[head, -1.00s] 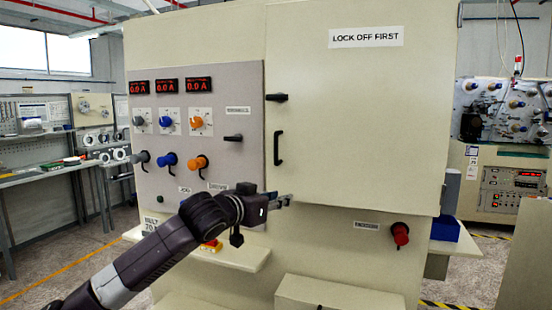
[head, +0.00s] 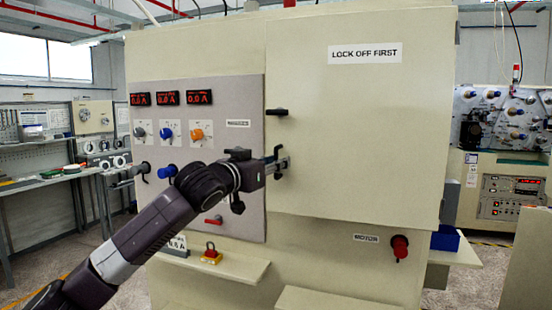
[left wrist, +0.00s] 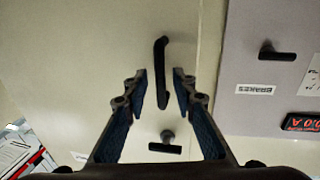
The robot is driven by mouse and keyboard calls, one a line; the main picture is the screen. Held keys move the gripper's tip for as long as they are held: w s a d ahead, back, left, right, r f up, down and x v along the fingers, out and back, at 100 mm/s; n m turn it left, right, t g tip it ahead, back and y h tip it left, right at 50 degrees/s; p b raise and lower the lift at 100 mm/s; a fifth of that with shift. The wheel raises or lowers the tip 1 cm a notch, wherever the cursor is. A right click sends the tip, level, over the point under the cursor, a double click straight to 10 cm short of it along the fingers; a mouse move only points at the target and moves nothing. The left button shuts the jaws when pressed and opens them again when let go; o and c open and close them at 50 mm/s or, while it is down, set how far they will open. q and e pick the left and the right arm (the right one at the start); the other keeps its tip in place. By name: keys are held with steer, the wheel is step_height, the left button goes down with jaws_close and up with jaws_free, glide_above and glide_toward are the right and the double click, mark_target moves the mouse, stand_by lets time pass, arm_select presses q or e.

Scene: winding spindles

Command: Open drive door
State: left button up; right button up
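The drive door (head: 350,140) is a large cream panel labelled LOCK OFF FIRST, and it looks closed. A black turn latch (head: 277,112) sits near its left edge, lying level; it also shows in the left wrist view (left wrist: 166,146). Below the latch is a black vertical bar handle, mostly hidden by my gripper in the head view; the left wrist view shows this handle (left wrist: 161,72) whole. My left gripper (head: 282,164) is open at the handle. In the left wrist view the handle lies between its two fingers (left wrist: 160,88), with gaps on both sides. My right gripper is out of view.
The grey control panel (head: 225,105) left of the door carries red displays, knobs and levers, some behind my left arm. A narrow shelf (head: 235,268) with a red-and-yellow item juts out below. A red knob (head: 399,246) sticks out under the door.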

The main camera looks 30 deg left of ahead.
arm_select(q)
steer(key=shift+w, duration=0.2)
steer(key=shift+c, duration=0.4)
jaws_close()
